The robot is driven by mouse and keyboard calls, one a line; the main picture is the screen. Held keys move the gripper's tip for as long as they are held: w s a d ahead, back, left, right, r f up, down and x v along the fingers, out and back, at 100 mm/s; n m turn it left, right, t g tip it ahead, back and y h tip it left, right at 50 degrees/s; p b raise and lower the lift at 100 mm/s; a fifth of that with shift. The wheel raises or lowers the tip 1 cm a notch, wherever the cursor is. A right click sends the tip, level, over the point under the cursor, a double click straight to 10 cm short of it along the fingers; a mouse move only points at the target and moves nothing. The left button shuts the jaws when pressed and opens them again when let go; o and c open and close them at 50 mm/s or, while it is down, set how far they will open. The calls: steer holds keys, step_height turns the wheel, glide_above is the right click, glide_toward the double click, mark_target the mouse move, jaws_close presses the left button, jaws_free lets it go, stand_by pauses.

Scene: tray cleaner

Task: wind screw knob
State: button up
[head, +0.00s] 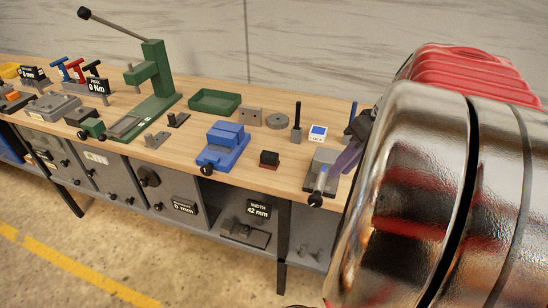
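Several black knobs show along the bench front, and I cannot tell which is the screw knob. One black knob (316,200) sits at the front end of a grey vise-like fixture (326,157) at the right. Another black knob (206,170) is at the front of a blue vise (225,146). A larger dark round knob (148,177) is on the grey front panel below the bench top. My gripper (347,157) seems to be the small dark and purple part beside the grey fixture. My large shiny arm hides most of it, and its fingers and any contact are unclear.
The wooden bench top (185,144) holds a green lever press (155,75), a green tray (214,101), a dark upright post (297,118) and a small dark red-based block (268,159). A "42 mm" width sign (258,209) hangs below. Open floor (130,255) lies in front.

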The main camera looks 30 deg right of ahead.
mark_target(316, 196)
steer(key=m, duration=2.7)
steer(key=shift+m, duration=0.4)
steer(key=shift+a, duration=0.1)
steer(key=x, duration=1.3)
steer(key=shift+w+a+f, duration=0.1)
steer(key=shift+f, duration=0.3)
steer(key=shift+c, duration=0.6)
jaws_close()
